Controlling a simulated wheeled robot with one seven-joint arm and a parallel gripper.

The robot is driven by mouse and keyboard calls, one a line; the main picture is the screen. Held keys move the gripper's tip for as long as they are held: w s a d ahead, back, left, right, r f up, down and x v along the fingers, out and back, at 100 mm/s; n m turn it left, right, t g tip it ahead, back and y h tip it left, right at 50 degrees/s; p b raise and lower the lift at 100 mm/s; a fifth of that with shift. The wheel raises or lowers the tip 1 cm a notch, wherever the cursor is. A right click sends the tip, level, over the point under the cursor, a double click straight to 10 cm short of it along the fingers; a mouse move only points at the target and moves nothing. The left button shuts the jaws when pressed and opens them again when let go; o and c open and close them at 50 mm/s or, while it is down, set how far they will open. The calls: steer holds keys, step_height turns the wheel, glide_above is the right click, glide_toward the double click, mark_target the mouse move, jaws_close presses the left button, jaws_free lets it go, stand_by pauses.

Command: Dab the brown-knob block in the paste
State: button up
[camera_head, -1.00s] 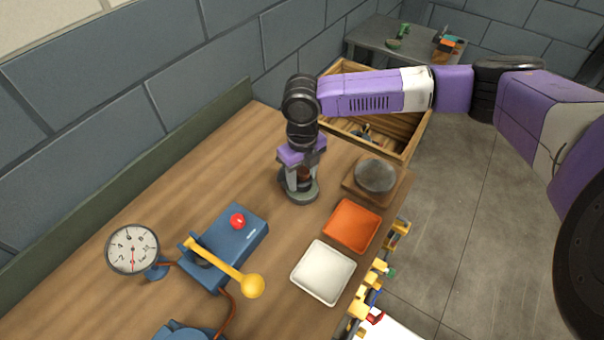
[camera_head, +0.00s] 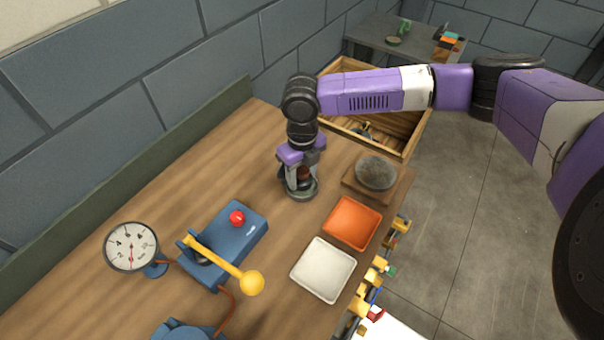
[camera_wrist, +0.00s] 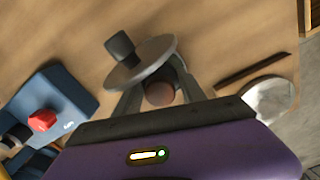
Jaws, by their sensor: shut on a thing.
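My gripper (camera_head: 302,180) points down over the table and is shut on the brown knob (camera_wrist: 160,93) of the block. The brown knob also shows between the fingers in the head view (camera_head: 304,173). A grey disc (camera_wrist: 143,62) and a dark stub (camera_wrist: 119,45) show just beyond the knob in the wrist view. In the head view a grey-green round base (camera_head: 303,194) shows right under the fingers; I cannot tell whether it touches the table. The grey round paste pad (camera_head: 376,173) lies on a wooden board, to the right of my gripper. The fingers hide part of the block.
An orange tray (camera_head: 352,223) and a white tray (camera_head: 323,270) lie along the right table edge. A blue device with a red button (camera_head: 237,218) and yellow lever (camera_head: 251,284) stands at front left, beside a gauge (camera_head: 131,246). A wooden crate (camera_head: 408,140) is behind.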

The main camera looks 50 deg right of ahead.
mark_target(303, 170)
steer(key=shift+f, duration=0.5)
stand_by(1.2)
steer(key=shift+r+p, duration=2.5)
steer(key=shift+r, duration=1.1)
steer(key=shift+s+f, duration=0.1)
steer(key=shift+s, duration=0.05)
